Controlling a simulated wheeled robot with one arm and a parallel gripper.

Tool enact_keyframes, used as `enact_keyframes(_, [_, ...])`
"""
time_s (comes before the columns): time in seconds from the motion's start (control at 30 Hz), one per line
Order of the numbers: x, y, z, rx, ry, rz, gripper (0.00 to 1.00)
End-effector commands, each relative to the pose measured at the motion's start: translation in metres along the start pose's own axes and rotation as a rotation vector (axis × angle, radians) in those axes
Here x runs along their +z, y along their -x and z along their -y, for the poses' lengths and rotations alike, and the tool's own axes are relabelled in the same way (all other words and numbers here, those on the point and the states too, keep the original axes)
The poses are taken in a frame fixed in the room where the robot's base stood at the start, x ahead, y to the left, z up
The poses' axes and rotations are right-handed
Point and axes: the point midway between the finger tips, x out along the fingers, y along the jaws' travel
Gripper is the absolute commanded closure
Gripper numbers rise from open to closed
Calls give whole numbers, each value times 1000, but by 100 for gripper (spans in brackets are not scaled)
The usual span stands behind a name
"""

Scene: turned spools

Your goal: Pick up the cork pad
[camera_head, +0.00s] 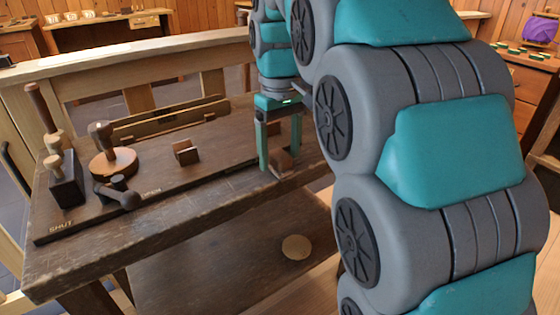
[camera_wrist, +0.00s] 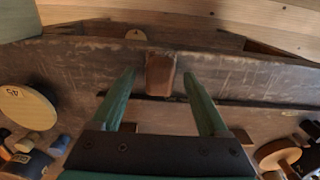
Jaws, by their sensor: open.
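A flat round tan disc (camera_head: 296,247), which looks like the cork pad, lies on the lower shelf under the workbench. A small tan piece beyond the bench edge in the wrist view (camera_wrist: 135,34) may be the same disc, mostly hidden. My gripper (camera_head: 279,162) is open above the bench's front edge, higher than the disc and apart from it. In the wrist view my gripper (camera_wrist: 159,74) has its fingers spread, with a small brown block (camera_wrist: 160,72) seen between the tips. I cannot tell whether they touch the block.
The dark workbench (camera_head: 225,185) overhangs the lower shelf (camera_head: 215,270). On the bench stand a second small block (camera_head: 186,152), a round wooden base with a knob (camera_head: 113,161), a dark peg holder (camera_head: 67,185) and a dark handled tool (camera_head: 118,193). The shelf around the disc is clear.

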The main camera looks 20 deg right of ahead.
Motion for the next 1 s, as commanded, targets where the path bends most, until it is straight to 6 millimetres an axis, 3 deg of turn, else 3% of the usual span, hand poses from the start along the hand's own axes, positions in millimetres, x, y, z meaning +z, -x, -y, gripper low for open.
enact_keyframes(0.3, [1, -7, 0, -1, 0, 2, 24])
enact_keyframes(1.0, [0, -6, 0, 0, 0, 1, 100])
